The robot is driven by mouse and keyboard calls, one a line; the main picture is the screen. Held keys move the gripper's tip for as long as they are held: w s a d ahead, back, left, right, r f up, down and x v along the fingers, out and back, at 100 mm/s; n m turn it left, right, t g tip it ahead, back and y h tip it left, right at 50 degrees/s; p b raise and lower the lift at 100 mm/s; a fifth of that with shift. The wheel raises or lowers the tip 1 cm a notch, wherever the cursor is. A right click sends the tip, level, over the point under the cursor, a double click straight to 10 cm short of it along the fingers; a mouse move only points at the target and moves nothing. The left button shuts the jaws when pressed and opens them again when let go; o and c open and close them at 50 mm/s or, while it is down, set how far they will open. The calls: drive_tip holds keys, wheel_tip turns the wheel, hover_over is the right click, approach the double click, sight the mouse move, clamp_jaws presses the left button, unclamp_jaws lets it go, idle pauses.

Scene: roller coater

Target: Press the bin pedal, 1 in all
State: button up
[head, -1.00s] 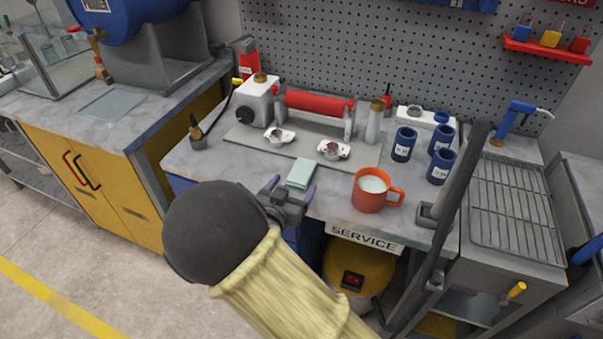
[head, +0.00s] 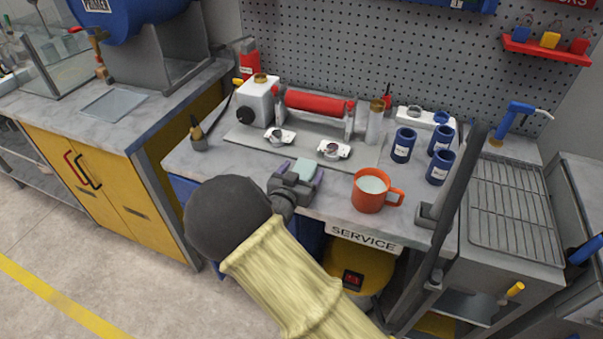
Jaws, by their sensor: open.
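My gripper (head: 302,173) is open, with its fingers at the front of the bench. They overlap a pale green folded cloth or pad (head: 309,167) in the picture and hide part of it; I cannot tell whether they touch it. A yellow rounded body with a red switch-like piece in a dark box (head: 353,281) stands under the bench, below the SERVICE sign. I cannot tell whether it is the bin. No pedal is clearly visible, and my arm hides part of the floor and the bench front.
An orange mug (head: 370,190) of white liquid stands right of my gripper. A dark upright post (head: 455,185) rises at the right. The floor at lower left is clear.

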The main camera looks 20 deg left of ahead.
sight(301, 171)
drive_tip(key=shift+c, duration=0.5)
drive_tip(key=c, duration=1)
drive_tip(key=shift+o, duration=0.2)
wheel_tip(301, 171, up, 10)
drive_tip(key=shift+r, duration=0.1)
idle(0.7)
